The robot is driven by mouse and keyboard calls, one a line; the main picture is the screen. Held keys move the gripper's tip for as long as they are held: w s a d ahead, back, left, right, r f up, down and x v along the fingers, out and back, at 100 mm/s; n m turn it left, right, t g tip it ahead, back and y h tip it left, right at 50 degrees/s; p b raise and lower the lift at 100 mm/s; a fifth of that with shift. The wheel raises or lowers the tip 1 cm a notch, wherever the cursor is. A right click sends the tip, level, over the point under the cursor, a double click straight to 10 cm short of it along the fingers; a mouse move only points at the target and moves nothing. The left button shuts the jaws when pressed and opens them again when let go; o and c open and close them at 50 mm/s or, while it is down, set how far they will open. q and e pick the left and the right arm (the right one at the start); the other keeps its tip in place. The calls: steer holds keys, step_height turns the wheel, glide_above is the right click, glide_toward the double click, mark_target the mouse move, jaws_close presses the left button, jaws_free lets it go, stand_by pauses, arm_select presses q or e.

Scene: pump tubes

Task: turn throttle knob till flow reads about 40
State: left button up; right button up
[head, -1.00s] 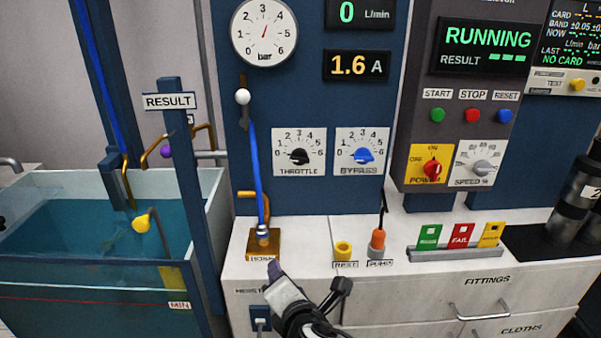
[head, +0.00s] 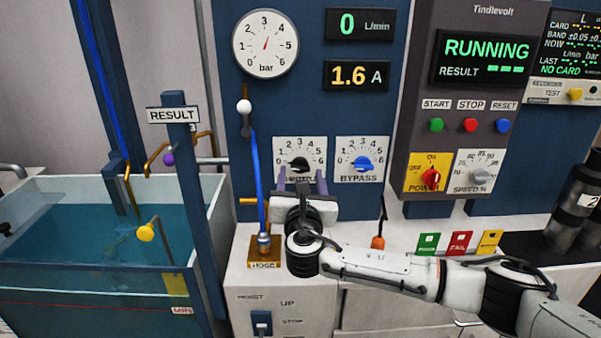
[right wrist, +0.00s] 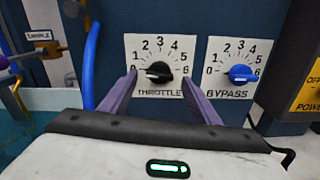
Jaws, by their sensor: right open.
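The black throttle knob (head: 299,164) sits on its white dial plate, marked 0 to 6, on the blue panel. It also shows in the right wrist view (right wrist: 158,72), with its pale pointer mark toward the left, near the 0. My right gripper (head: 299,180) is just in front of the throttle plate. Its two purple fingers (right wrist: 150,78) are apart, one on each side of the knob, and nothing is between them; I cannot tell whether they touch the panel. The green flow display (head: 347,24) reads 0 L/min. My left gripper is not in view.
The blue bypass knob (head: 362,163) is close on the right. A blue hose (head: 258,190) runs down on the left to the hose block (head: 264,251). The pressure gauge (head: 265,43) and amp display (head: 356,75), reading 1.6, are above. A water tank (head: 90,240) stands left.

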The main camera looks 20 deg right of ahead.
steer(key=shift+x, duration=1)
steer(key=c, duration=1.1)
steer(key=shift+o, duration=0.2)
